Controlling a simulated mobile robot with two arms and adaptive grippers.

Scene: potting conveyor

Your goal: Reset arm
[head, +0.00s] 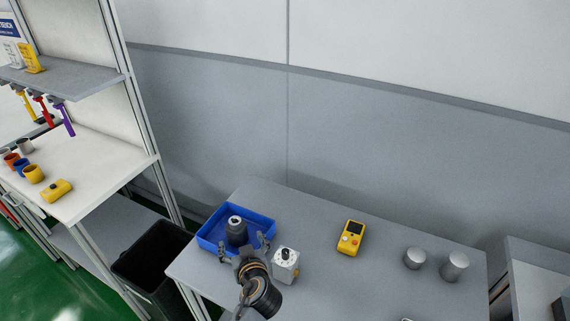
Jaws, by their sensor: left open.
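My left gripper (243,243) is open at the near edge of a blue tray (208,241) on the grey table. Its two fingers are spread apart. A dark grey cylindrical part (236,231) with a light top stands in the tray, just beyond the fingers. I cannot tell whether the fingers touch it. A white box with a black knob (285,268) stands close to the right of my left gripper. My right gripper is not in view.
A yellow handheld device (350,238) and two grey cylinders (415,257) (455,266) stand on the table (375,285) to the right. A black bin (150,262) is left of the table. A shelving bench (100,170) with cups and hanging tools stands at left.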

